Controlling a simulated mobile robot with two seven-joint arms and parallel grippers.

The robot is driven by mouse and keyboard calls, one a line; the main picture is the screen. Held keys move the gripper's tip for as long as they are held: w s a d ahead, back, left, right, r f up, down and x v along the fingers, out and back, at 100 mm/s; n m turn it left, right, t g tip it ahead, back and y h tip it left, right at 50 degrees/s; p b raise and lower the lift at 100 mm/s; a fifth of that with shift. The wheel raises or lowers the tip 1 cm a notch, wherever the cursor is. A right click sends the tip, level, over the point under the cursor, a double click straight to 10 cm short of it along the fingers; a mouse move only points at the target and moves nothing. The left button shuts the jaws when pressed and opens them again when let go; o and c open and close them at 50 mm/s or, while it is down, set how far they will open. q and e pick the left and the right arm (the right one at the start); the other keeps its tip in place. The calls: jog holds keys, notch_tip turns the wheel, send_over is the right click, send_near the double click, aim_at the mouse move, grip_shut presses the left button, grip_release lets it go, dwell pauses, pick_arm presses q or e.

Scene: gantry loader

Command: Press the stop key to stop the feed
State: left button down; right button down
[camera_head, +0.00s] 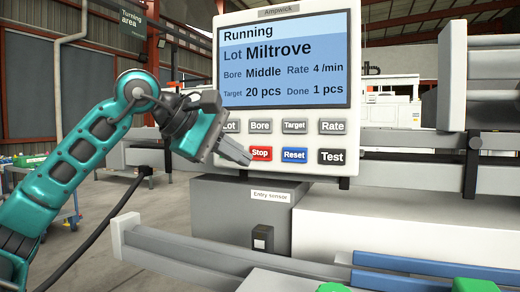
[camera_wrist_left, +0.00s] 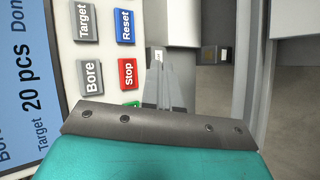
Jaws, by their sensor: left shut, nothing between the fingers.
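The red Stop key (camera_head: 261,153) sits in the lower key row of the control panel (camera_head: 374,140), left of the blue Reset key (camera_head: 294,155). It also shows in the left wrist view (camera_wrist_left: 128,72). The panel screen (camera_head: 285,65) reads Running, Lot Miltrove, Target 20 pcs, Done 1 pcs. My left gripper (camera_head: 248,159) is shut and empty, its fingertips just left of the Stop key in the head view. I cannot tell whether they touch the panel. The gripper hides most of the green key (camera_wrist_left: 132,104) left of Stop. My right gripper is not in view.
Other keys include Lot (camera_head: 231,126), Bore (camera_head: 261,126), Target (camera_head: 294,127), Rate (camera_head: 333,127) and Test (camera_head: 332,157). Below the panel are a grey housing labelled Entry sensor (camera_head: 230,207) and a long grey rail (camera_head: 220,258).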

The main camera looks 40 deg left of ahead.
aim_at(266, 160)
pick_arm(q)
jog(key=shift+w+a+p, duration=0.25)
jog(key=shift+w+p, duration=0.1)
jog(key=shift+w, duration=0.45)
jog(key=shift+w+a+p, duration=0.25)
jog(key=shift+w+p, duration=0.1)
jog(key=shift+w, duration=0.45)
jog(key=shift+w+a+p, duration=0.25)
jog(key=shift+w+p, duration=0.1)
jog(key=shift+w, duration=0.45)
jog(key=shift+w, duration=0.1)
jog(key=shift+w, duration=0.1)
jog(key=shift+w+a+p, duration=0.1)
jog(key=shift+w+p, duration=0.1)
jog(key=shift+p, duration=0.1)
jog(key=shift+w+a, duration=0.15)
jog(key=shift+w, duration=0.2)
dwell(0.6)
dwell(0.3)
jog(key=shift+s+d, duration=0.25)
jog(key=shift+s, duration=0.5)
